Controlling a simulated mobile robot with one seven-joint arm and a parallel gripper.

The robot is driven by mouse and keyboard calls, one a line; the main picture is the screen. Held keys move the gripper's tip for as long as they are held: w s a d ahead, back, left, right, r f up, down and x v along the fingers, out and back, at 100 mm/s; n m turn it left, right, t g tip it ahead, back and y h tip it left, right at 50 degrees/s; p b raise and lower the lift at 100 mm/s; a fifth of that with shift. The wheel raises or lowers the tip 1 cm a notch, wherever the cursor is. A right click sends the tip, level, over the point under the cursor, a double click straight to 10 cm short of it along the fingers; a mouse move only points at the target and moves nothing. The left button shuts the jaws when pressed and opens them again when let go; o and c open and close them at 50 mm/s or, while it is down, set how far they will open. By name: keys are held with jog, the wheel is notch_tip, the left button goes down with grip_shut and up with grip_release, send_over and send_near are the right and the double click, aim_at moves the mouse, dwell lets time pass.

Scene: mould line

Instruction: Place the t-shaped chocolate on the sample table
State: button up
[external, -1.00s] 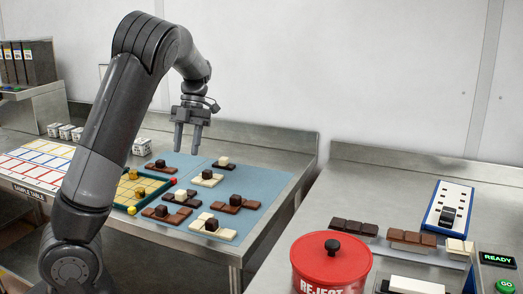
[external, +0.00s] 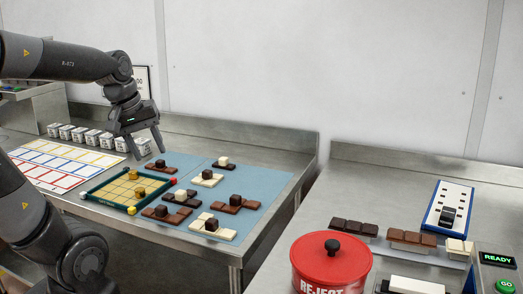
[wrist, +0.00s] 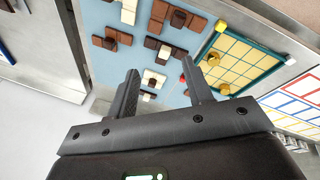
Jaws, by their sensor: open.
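Several flat chocolate pieces, brown, dark and white, each with a cube on top, lie on a blue mat (external: 262,181). They include a brown piece (external: 166,214), a white piece (external: 224,230) and a dark piece (external: 190,201). I cannot tell surely which is the t-shaped chocolate. The sample table, with white sheets of coloured grids (external: 75,161), is at the left. My gripper (external: 147,155) is open and empty, above the counter near the mat's back left corner. In the wrist view, its fingers (wrist: 160,66) are spread with chocolates beyond them.
A yellow gridded tray (external: 122,190) with a green rim and yellow knobs stands between the sheets and the mat. Small white boxes (external: 80,134) line the back. A red reject tin (external: 330,268), chocolate bars (external: 355,228) and a blue panel (external: 432,216) are on the right counter.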

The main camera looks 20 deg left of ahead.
jog(key=shift+s+d+r+m+t+y, duration=0.15)
jog(key=shift+s+m+t+y, duration=0.2)
jog(key=shift+s+m, duration=0.55)
jog(key=shift+s+d+f+m+t+y, duration=0.15)
jog(key=shift+s+m+t, duration=0.25)
jog(key=shift+m, duration=0.9)
jog(key=shift+s+d+r+m+t+y, duration=0.15)
jog(key=shift+s+m+t, duration=0.4)
jog(key=shift+m, duration=0.55)
